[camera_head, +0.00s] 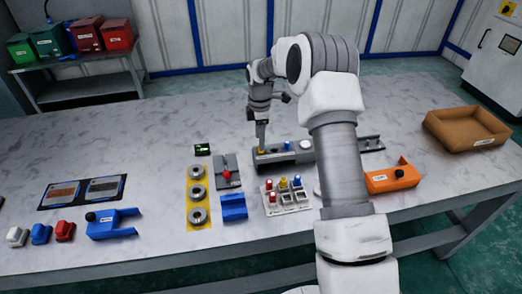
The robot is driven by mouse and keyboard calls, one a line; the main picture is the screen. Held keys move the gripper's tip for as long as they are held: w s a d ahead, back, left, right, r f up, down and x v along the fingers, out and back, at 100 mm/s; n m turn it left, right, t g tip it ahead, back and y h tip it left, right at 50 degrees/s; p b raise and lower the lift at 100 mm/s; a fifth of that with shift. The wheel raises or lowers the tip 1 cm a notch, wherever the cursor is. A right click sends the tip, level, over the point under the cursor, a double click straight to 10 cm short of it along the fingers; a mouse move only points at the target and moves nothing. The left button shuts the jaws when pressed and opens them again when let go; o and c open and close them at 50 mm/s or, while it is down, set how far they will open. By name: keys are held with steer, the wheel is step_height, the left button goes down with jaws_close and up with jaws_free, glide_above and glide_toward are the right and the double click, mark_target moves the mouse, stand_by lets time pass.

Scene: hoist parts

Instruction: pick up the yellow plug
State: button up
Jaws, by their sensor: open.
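My gripper (261,147) points down over the left end of a dark grey block (272,158) on the table. A small yellow piece (261,151) shows right at the fingertips; I cannot tell whether the fingers are around it or just above it. Another yellow plug (283,183) stands in a white rack (290,207) in front of the block, beside a red plug (269,184) and a blue plug (297,181). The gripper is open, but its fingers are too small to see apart. My arm hides part of the table right of the block.
An orange bracket (393,179) and a brown tray (467,128) are on the right. A blue block (233,207), a grey lever unit with a red knob (227,172) and a yellow strip with rings (199,222) are on the left. The table's back left is clear.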

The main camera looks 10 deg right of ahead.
steer(key=f, duration=0.3)
steer(key=shift+d+f, duration=0.2)
steer(key=shift+f, duration=0.2)
jaws_close()
